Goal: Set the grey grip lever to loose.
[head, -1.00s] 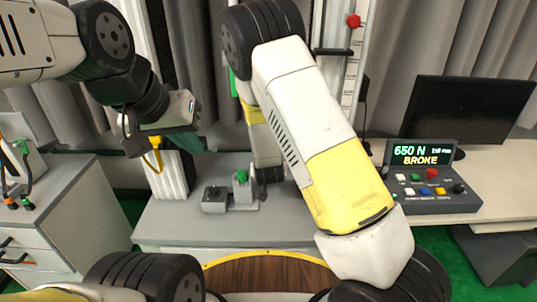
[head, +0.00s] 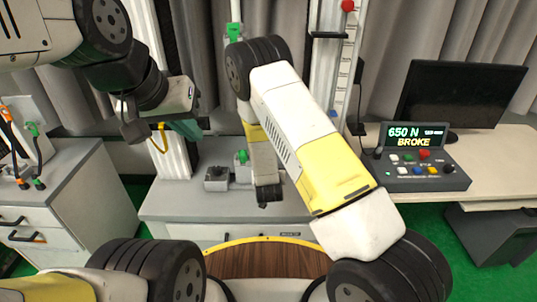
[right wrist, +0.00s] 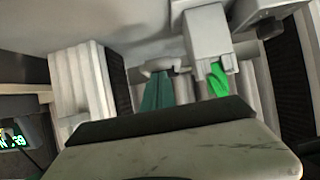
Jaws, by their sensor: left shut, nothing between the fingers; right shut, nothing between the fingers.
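I cannot pick out the grey grip lever for certain. In the right wrist view a light grey block (right wrist: 207,35) carries a bright green piece (right wrist: 218,78), and a dark teal piece (right wrist: 157,92) hangs beside it between ribbed white columns. In the head view my left gripper (head: 196,122) is shut and empty in front of the left white column, close to a teal piece (head: 186,129); whether they touch is unclear. My right gripper (head: 268,196) is shut and empty, pointing down over the bench, its tips small and dark.
A grey bench (head: 180,205) carries a small grey block (head: 216,179) and a green-topped grey fixture (head: 241,158). A console (head: 423,170) reading 650 N BROKE stands right, before a dark monitor (head: 455,100). A cabinet (head: 60,195) stands left. My right arm covers the bench's middle.

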